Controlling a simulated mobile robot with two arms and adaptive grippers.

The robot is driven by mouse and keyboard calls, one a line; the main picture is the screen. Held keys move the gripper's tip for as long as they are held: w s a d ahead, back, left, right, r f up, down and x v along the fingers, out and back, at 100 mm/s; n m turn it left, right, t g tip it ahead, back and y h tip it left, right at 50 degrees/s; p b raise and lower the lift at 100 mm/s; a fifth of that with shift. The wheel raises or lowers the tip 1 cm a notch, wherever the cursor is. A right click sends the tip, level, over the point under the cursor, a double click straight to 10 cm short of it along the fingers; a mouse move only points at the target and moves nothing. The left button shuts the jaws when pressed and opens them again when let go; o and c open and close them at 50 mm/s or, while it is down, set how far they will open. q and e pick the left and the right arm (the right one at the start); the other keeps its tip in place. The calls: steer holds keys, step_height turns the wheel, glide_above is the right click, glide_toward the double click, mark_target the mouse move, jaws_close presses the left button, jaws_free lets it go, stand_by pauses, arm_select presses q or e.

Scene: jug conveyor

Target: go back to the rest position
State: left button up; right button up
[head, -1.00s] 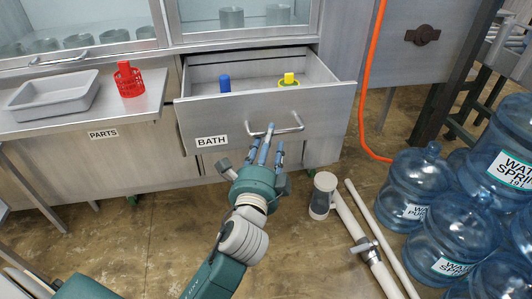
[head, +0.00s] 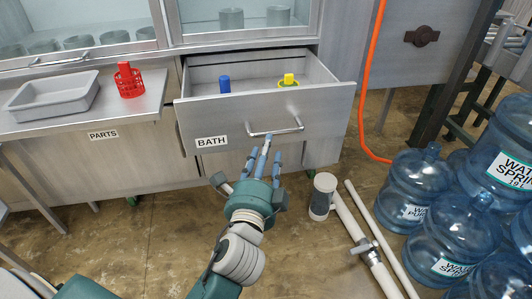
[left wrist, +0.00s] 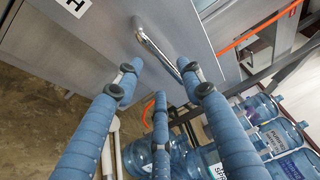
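My left gripper (head: 255,163) is in front of the open drawer labelled BATH (head: 262,111), just below its metal handle (head: 275,131). Its blue fingers are spread and hold nothing. In the left wrist view the fingers (left wrist: 160,95) stand apart, with the handle (left wrist: 158,45) beyond their tips and clear of them. The drawer holds a blue object (head: 224,84) and a yellow object (head: 289,80). My right gripper is not in view.
A grey tray (head: 52,94) and a red basket (head: 129,82) stand on the PARTS counter at left. Large blue water jugs (head: 416,185) crowd the right. White pipes (head: 355,228) and a white cylinder (head: 322,195) are right of my gripper. An orange hose (head: 364,100) hangs behind.

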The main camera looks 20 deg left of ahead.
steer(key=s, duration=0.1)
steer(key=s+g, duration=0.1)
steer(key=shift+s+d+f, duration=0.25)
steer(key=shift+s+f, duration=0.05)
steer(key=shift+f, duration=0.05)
